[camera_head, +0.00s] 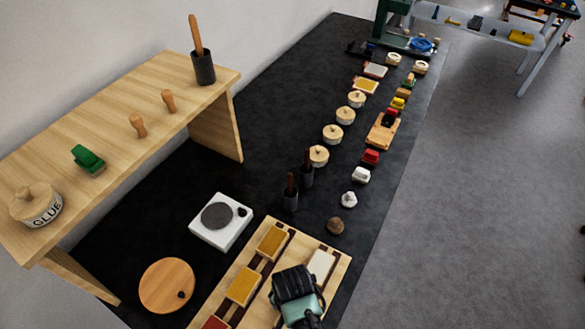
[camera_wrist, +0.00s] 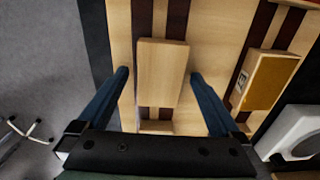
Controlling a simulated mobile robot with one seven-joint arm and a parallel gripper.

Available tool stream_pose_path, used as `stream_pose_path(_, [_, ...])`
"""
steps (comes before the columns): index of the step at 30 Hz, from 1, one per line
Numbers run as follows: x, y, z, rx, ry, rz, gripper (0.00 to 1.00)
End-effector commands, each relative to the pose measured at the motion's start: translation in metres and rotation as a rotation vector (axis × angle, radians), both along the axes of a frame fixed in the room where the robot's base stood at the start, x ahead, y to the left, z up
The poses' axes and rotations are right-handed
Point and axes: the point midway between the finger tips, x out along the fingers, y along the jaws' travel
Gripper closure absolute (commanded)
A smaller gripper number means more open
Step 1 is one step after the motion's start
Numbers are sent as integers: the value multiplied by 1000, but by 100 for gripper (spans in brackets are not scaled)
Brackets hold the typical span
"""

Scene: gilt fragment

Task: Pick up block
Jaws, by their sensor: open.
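A pale wooden block (camera_wrist: 163,72) lies on the slatted tray, seen in the wrist view between my two fingers. My gripper (camera_wrist: 159,76) is open, with one finger on each side of this block and visible gaps between. In the head view my gripper (camera_head: 297,285) is over the right side of the tray (camera_head: 212,308) and seems to hide that block. Another pale block (camera_head: 320,262) shows just beyond it; its edge also appears near the palm in the wrist view (camera_wrist: 155,127).
Two yellow-topped blocks (camera_head: 242,286) (camera_head: 271,241) and a red one (camera_head: 214,322) lie on the tray. A white hot plate (camera_head: 221,221) and a round wooden board (camera_head: 167,285) are to its left. A wooden shelf (camera_head: 120,115) is at left.

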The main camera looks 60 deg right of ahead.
Motion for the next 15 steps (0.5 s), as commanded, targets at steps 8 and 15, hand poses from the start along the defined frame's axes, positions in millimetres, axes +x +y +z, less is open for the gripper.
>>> stream_pose_path(8, [0, 0, 0, 0, 0, 0, 23])
stream_pose_path(15, [0, 0, 0, 0, 0, 0, 67])
